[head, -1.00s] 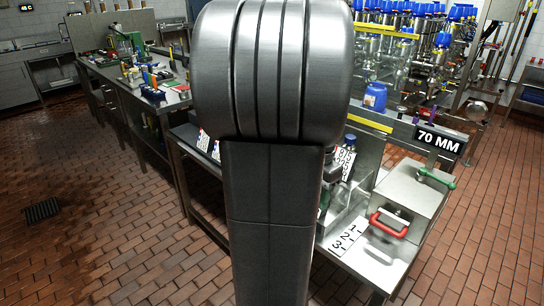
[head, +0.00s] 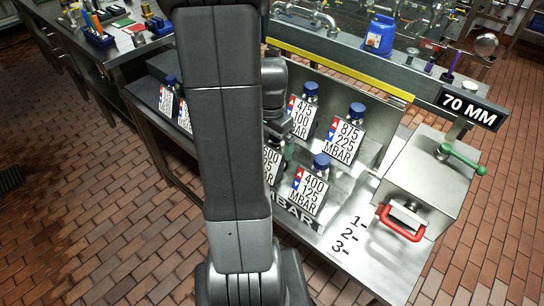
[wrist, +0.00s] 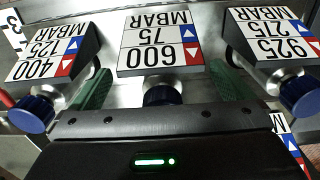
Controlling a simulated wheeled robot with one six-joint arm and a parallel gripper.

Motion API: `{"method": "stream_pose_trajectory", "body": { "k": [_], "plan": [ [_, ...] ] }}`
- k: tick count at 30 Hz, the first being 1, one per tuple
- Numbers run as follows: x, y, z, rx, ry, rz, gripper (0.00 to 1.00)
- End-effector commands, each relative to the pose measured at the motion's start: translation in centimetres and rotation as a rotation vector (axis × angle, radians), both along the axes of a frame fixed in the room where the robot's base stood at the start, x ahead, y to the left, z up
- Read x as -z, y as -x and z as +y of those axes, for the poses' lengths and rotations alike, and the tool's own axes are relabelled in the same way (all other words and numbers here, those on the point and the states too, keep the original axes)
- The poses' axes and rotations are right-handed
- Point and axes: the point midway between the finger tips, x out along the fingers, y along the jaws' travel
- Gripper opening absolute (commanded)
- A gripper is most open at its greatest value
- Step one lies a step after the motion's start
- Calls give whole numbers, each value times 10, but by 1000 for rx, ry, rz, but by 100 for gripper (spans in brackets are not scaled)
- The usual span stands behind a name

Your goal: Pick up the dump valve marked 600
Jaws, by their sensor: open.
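The dump valve marked 600 (wrist: 160,42) shows upside down in the middle of the wrist view, its plate reading 600, 75, MBAR. Its blue cap (wrist: 163,94) is partly hidden by my gripper body. My gripper (wrist: 160,72) is open, with one green finger on each side of this valve. I see no clear contact between the fingers and the valve. In the head view my arm hides most of the 600 valve (head: 272,165), leaving only part of its plate showing.
Valve 400 (head: 309,191) and valve 925 (wrist: 275,40) flank the 600 valve closely. Valves 475 (head: 300,116) and 875 (head: 346,137) stand on the row behind. A steel box with a red handle (head: 399,223) and green lever (head: 463,158) is at right, under a 70 MM sign (head: 469,110).

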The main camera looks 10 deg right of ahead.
Motion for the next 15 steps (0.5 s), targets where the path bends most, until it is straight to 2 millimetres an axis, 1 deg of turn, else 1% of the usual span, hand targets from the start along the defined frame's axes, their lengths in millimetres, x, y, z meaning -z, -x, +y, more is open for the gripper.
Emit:
{"method": "stream_pose_trajectory", "body": {
  "k": [1, 3, 6, 13, 14, 15],
  "plan": [
    [8, 1, 0, 0, -1, 4, 100],
    [16, 0, 0, 0, -1, 4, 100],
    [22, 0, 0, 0, 0, 1, 100],
    [23, 0, 0, 0, 0, 0, 100],
    [23, 0, 0, 0, 0, 0, 96],
    [23, 0, 0, 0, 0, 0, 88]
  ]
}}
